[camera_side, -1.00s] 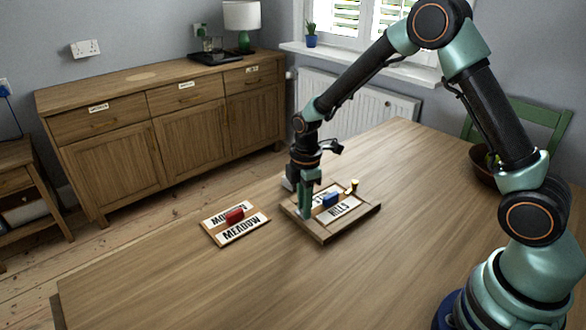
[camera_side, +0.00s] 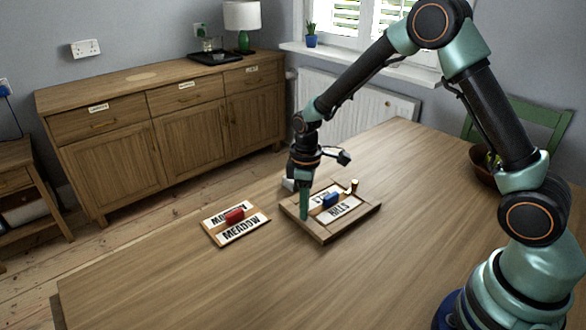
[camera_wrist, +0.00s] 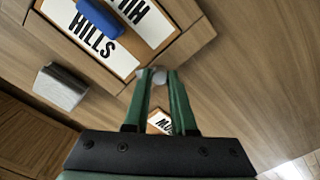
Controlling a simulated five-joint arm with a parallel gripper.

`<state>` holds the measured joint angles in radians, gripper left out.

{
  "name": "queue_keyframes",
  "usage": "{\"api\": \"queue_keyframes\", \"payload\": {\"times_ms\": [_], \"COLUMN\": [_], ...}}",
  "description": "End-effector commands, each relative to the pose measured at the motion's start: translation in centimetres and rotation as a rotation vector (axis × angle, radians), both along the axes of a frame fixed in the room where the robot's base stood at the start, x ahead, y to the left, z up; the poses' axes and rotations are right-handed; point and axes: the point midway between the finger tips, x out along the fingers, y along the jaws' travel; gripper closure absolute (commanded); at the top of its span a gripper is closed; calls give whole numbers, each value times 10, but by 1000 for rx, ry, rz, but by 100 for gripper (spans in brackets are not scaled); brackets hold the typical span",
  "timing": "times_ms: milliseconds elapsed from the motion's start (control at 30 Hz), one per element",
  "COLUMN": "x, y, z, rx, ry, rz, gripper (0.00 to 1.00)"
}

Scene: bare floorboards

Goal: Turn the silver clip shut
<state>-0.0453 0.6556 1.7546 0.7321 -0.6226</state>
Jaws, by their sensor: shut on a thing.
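A small silver clip (camera_wrist: 153,73) sits at the corner of a shallow wooden frame (camera_wrist: 192,42), between my fingertips in the wrist view. My gripper (camera_wrist: 158,76) points down and is shut on the clip; in the side view its fingertips (camera_side: 304,216) are at the frame's near-left corner. The frame (camera_side: 323,238) lies on the table and holds a white board (camera_side: 341,209) lettered HILLS, with a blue grip (camera_side: 331,199). The clip is hidden by my fingers in the side view, and its exact angle is hard to tell.
A small brass-coloured piece (camera_side: 354,185) stands at the frame's far edge. A grey-white block (camera_wrist: 60,88) lies beside the frame.

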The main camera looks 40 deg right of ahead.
Motion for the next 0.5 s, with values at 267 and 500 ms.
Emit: {"api": "queue_keyframes", "payload": {"times_ms": [267,500], "x": [1,1], "y": [0,0], "z": [1,1], "rx": [0,0], "ry": [-1,-2], "rz": [-262,-490], "gripper": [100,100]}}
